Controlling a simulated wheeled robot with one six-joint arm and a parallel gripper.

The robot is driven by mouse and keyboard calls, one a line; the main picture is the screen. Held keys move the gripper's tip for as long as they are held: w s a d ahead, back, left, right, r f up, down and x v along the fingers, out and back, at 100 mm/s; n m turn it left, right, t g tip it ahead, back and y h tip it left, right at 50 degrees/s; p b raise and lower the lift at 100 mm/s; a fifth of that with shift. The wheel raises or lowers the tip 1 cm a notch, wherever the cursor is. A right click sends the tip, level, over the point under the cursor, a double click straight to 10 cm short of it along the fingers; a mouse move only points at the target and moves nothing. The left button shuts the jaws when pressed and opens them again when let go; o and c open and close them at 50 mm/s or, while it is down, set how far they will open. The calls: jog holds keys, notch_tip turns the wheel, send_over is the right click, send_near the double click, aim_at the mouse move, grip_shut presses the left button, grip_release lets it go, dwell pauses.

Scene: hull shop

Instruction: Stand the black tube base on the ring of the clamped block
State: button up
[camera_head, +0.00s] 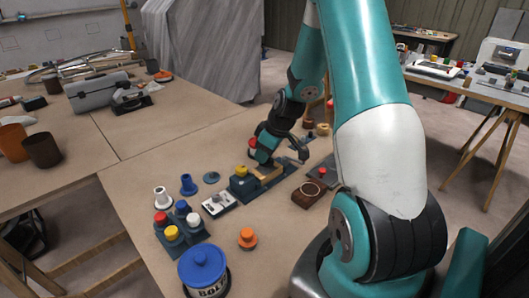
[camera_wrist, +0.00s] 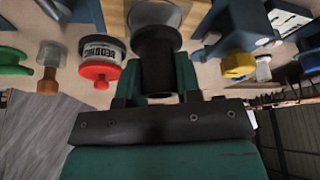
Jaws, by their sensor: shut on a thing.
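The black tube base (camera_wrist: 156,68) is held between the teal fingers of my gripper (camera_wrist: 160,84) in the wrist view, its wider flange facing away from the palm. Just beyond the flange is a pale grey ring (camera_wrist: 155,11) on the wooden block (camera_wrist: 117,16); the flange partly overlaps it, and I cannot tell whether they touch. In the head view my gripper (camera_head: 268,146) is low over the wooden block (camera_head: 270,175), which sits in a blue-grey vise (camera_head: 246,188). There the arm hides the tube base and ring.
A yellow knob (camera_head: 241,171) stands on the vise. A labelled tray (camera_head: 218,204), blue spool (camera_head: 188,184), orange knob (camera_head: 247,238) and blue-lidded tin (camera_head: 203,268) stand left and in front.

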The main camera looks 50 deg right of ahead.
jog(key=shift+f+b, duration=0.9)
jog(key=shift+f, duration=0.3)
jog(key=o, duration=0.7)
jog(key=p+v, duration=0.7)
jog(key=v, duration=0.4)
jog(key=shift+p, duration=0.4)
